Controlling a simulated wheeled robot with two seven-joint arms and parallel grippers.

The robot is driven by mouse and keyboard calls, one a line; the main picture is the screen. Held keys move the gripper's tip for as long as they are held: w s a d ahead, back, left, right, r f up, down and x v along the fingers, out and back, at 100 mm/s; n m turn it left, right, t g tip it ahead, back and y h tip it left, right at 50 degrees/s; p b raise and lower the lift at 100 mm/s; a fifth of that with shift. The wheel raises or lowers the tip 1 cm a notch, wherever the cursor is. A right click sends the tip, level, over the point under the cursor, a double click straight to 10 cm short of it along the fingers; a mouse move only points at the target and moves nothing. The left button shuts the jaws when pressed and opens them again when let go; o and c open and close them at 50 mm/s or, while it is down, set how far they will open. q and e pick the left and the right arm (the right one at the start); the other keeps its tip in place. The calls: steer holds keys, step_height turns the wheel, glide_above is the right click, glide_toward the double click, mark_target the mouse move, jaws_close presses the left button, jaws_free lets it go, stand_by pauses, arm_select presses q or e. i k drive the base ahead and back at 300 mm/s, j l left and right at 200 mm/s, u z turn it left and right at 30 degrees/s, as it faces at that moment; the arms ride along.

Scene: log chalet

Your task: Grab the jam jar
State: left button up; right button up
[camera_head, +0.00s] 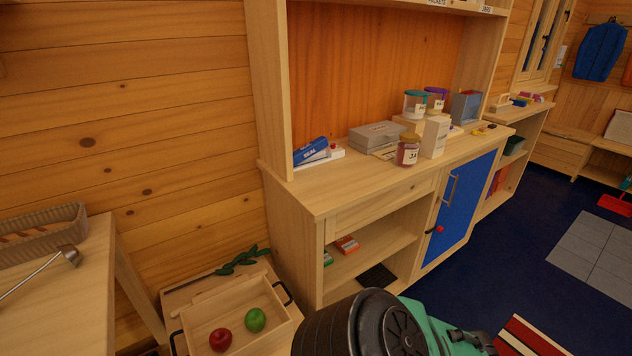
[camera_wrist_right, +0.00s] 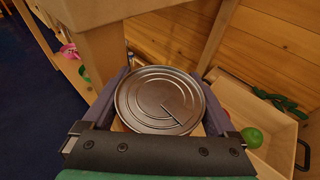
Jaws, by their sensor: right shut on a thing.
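The tin's side and label are hidden. In the head view, my black and green right arm fills the bottom middle, and the gripper's fingers and tin cannot be made out there. The jam jar is clear of the arm. My left gripper is not in view.
The counter (camera_head: 345,195) also holds a grey box (camera_head: 377,134), a blue stapler-like object (camera_head: 311,151), a white carton (camera_head: 435,137) and lidded jars (camera_head: 415,103). A wooden tray (camera_head: 198,314) with red and green apples stands lower left.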

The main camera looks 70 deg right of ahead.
mark_target(407, 148)
steer(key=k+l+u, duration=0.5)
steer(key=k+l, duration=1)
steer(key=k, duration=0.05)
